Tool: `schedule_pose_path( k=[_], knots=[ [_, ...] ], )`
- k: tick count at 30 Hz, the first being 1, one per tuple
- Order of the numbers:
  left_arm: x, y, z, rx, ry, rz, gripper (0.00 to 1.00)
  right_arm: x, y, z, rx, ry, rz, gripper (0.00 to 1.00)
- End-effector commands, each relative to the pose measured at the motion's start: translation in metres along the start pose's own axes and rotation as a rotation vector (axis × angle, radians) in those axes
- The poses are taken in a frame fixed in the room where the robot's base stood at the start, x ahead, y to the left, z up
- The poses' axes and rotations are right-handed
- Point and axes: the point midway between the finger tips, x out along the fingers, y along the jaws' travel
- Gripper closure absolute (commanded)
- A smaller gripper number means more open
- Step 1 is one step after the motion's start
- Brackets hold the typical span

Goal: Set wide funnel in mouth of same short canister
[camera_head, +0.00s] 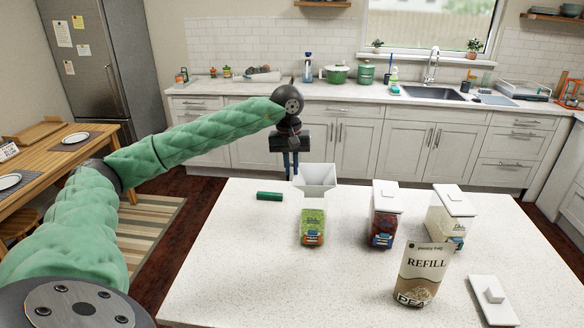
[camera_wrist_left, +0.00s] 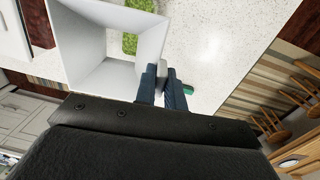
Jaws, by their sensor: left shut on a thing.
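The wide funnel (camera_head: 317,176) is white and square-mouthed. In the head view it is in the air, just above and behind the short canister in the picture. My left gripper (camera_head: 291,174) is shut on the funnel's rim at its left side. In the left wrist view, the gripper fingers (camera_wrist_left: 161,75) pinch a tab of the funnel (camera_wrist_left: 85,45). The short canister (camera_head: 312,228) is clear, lidless and filled with green contents, standing on the white table. Green shows through the funnel's outlet in the left wrist view. My right gripper is not in view.
A green cylinder (camera_head: 269,196) lies left of the canister. A refill bag (camera_head: 421,275) and a loose white lid (camera_head: 493,299) are at the front right. The table's front left is clear.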

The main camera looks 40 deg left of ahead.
Motion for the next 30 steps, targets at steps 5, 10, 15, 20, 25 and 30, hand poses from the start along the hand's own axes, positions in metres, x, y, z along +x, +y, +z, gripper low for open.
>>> schedule_pose_path(
  k=[5,10,15,20,25,30],
  knots=[
    [-0.0004,0.0000,0.0001,0.000,0.000,0.000,1.00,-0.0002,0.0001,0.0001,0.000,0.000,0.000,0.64],
    [-0.0002,0.0000,0.0001,0.000,0.000,0.000,1.00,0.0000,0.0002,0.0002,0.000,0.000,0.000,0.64],
    [0.0005,0.0000,0.0001,0.000,0.000,0.000,1.00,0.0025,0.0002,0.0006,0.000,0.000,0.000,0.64],
    [0.0008,-0.0001,0.0002,0.000,0.000,0.000,1.00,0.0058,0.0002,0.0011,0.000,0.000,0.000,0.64],
    [0.0001,-0.0002,0.0004,0.000,-0.001,0.000,1.00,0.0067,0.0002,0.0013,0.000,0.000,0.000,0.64],
    [-0.0002,-0.0002,0.0004,0.000,-0.001,0.000,1.00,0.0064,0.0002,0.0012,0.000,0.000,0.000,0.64]
  ],
)
